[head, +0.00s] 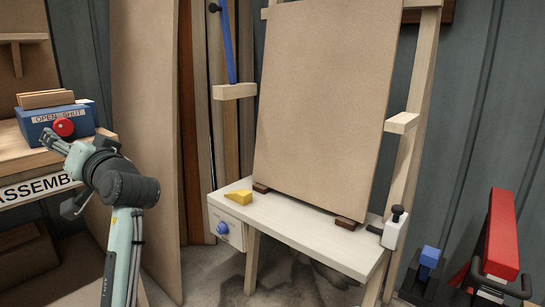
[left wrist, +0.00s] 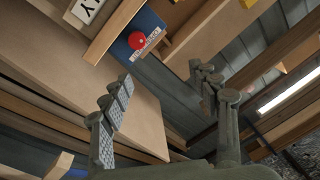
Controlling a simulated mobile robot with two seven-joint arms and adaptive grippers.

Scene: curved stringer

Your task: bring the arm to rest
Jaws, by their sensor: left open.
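My left gripper (head: 60,165) is at the left of the head view, at the end of my pale green arm. It is in front of the wooden bench with the blue box. In the left wrist view its two grey fingers (left wrist: 161,75) stand well apart, with nothing between them. The blue box (head: 55,122) is marked "OPEN" and "SHUT" and has a red knob (head: 63,127). The box and knob also show beyond the fingers in the left wrist view. My right gripper is not in view.
A tall brown panel (head: 325,105) stands on a pale wooden stand (head: 300,232). A yellow wedge (head: 237,197) lies on the stand's shelf. A large board (head: 145,120) leans close to my left arm. Red and blue items (head: 502,232) stand at the lower right.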

